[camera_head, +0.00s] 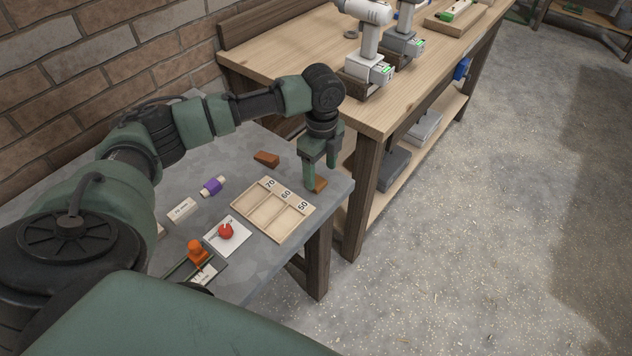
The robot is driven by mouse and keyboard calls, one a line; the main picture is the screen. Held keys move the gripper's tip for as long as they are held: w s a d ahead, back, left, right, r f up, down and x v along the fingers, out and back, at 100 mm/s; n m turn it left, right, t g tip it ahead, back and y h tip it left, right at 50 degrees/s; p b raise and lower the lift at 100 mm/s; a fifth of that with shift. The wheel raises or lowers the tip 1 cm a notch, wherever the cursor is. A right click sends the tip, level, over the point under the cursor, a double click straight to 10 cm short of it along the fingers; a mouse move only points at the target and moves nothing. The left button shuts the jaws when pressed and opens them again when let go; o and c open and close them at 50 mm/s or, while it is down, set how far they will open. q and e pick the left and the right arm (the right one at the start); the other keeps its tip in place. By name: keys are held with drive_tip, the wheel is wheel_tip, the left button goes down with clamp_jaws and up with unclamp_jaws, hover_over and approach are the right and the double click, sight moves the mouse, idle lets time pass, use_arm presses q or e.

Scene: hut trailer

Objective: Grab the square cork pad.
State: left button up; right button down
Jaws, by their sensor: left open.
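A small flat brown piece (320,184), which looks like the square cork pad, lies on the grey table (339,186) near its right corner. My left gripper (314,180) points down right at it, with its fingers open. The near finger hides part of the pad, and I cannot tell whether the fingers touch it. My right gripper is not in view.
A wooden tray (263,218) marked 70, 60 and 50 lies just left of the gripper. A reddish-brown block (266,159), a purple-and-white item (212,187), a red ball (226,231) and an orange item (197,250) are nearby. A workbench (395,112) with drills stands behind.

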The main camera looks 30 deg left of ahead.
sight(319, 183)
use_arm(q)
drive_tip(key=shift+s+a+f, duration=0.1)
drive_tip(key=shift+s+f, duration=0.05)
drive_tip(key=shift+f, duration=1.7)
drive_tip(key=c, duration=1.4)
